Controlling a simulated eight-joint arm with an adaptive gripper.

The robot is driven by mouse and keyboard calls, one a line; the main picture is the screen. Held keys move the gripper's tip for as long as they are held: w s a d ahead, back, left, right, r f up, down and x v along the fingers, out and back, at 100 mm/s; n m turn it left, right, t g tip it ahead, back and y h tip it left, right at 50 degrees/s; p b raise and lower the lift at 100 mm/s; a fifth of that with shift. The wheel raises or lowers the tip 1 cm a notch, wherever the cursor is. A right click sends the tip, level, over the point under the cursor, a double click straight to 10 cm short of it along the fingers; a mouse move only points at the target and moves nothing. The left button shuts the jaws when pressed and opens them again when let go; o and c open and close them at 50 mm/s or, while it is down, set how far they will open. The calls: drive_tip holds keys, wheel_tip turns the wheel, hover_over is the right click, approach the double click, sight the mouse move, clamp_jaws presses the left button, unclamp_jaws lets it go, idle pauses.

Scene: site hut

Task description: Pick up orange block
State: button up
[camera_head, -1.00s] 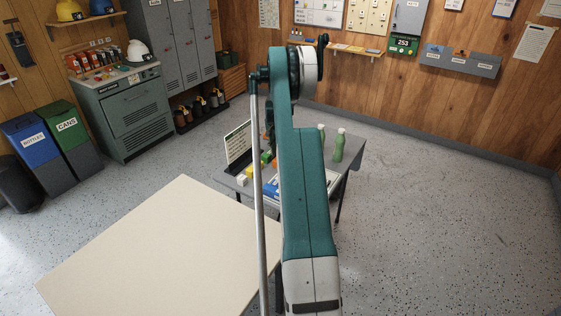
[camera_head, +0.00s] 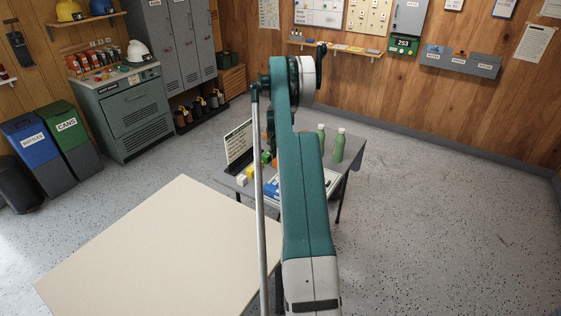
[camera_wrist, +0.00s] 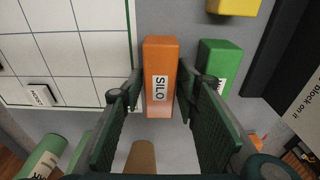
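The orange block (camera_wrist: 161,58), labelled SILO, lies on the grey table in the middle of the wrist view. My gripper (camera_wrist: 160,85) is open, with one dark green finger on each side of the block's near part. Small gaps seem to show between fingers and block; I cannot tell whether either touches. In the head view my arm hides most of the gripper, and only a small orange patch (camera_head: 274,162) shows beside it.
A green block (camera_wrist: 221,62) lies close right of the orange one, near my right finger. A yellow block (camera_wrist: 233,5) is farther back. A white gridded board (camera_wrist: 65,50) lies left. Green bottles (camera_wrist: 42,157) and a brown cylinder (camera_wrist: 140,158) stand near the gripper.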

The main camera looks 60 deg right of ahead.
drive_tip(key=shift+c, duration=0.6)
drive_tip(key=c, duration=0.6)
drive_tip(key=shift+r, duration=0.15)
drive_tip(key=shift+r+p, duration=0.55)
drive_tip(key=shift+r, duration=4.35)
